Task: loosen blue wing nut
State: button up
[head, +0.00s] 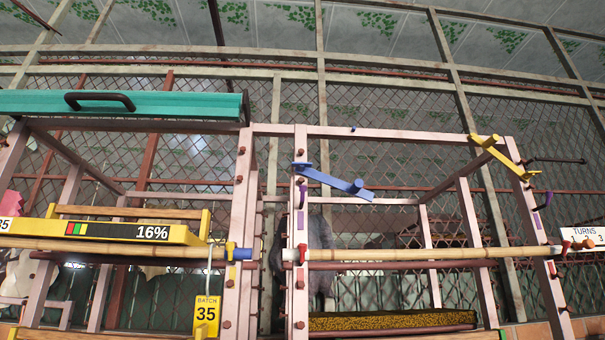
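A small blue fitting (241,254) sits on a pink upright at the right end of the left bamboo pole, with a yellow winged piece (230,249) against its left side. It may be the blue wing nut, but it is too small to be sure. A larger blue bar with a knob (335,182) sticks out from the middle upright, above the right bamboo pole. A tiny blue piece (352,127) shows on the top rail. I cannot tell how tight any of them is. My gripper is not in view.
Pink frames carry bamboo poles (410,253), a teal lid with a dark handle (120,104) and a yellow-edged display reading 16% (125,231). A yellow bar (497,155) and red fittings (567,247) are at right. Mesh fencing stands behind.

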aim_at(301, 165)
jog(key=u, duration=0.2)
jog(key=k, duration=1.45)
jog(key=u, duration=1.05)
jog(key=i, duration=1)
